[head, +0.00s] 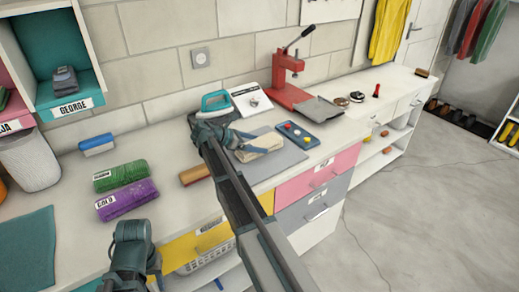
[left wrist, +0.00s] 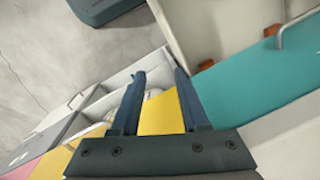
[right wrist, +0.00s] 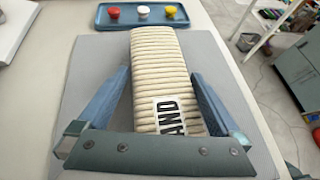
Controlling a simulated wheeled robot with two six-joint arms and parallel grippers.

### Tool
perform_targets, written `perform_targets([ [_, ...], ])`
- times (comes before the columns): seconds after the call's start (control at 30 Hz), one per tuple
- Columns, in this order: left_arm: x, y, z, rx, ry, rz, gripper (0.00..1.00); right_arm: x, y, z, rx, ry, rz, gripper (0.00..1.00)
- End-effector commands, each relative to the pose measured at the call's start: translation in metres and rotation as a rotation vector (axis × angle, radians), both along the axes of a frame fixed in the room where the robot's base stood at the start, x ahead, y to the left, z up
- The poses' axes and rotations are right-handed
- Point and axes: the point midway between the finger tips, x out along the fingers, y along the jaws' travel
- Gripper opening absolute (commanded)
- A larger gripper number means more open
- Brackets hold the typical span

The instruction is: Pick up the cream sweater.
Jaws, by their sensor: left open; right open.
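The cream sweater (head: 264,147) is a folded, ribbed bundle lying on a grey mat (head: 268,173) on the counter. In the right wrist view the sweater (right wrist: 158,75) has a white label reading "AND". My right gripper (right wrist: 160,75) is open, with one finger on each side of the sweater; the lower part of it runs beneath the gripper's crossbar. I cannot tell whether the fingers touch it. In the head view my right gripper (head: 236,140) is at the sweater. My left gripper (left wrist: 160,75) is open and empty, low at the counter's front, facing the drawers.
A blue tray with coloured knobs (head: 298,135) lies right beside the mat. A teal iron (head: 214,104) and red press (head: 288,85) stand behind. Green (head: 121,175) and purple (head: 127,200) rolled garments and a wooden brush (head: 194,175) lie to the left.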

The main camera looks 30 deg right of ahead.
Motion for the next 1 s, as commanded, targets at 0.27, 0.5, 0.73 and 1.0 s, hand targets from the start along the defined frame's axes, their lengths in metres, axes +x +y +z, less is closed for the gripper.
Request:
perform_targets([
  [0.27,0.0000,0.0000,0.0005,0.000,0.000,0.000,0.45,0.0001,0.0004,0.0005,0.000,0.000,0.000,0.59],
  [0.5,0.0000,0.0000,0.0005,0.000,0.000,0.000,0.45,0.0001,0.0004,0.0007,-0.001,0.000,0.000,0.19],
  [0.73,0.0000,0.0000,0.0008,0.000,0.000,0.000,0.45,0.0002,0.0005,0.0009,0.000,0.000,0.000,0.18],
  [1.0,0.0000,0.0001,0.0080,0.000,0.000,0.000,0.45,0.0002,0.0005,0.0080,-0.001,0.000,0.000,0.05],
])
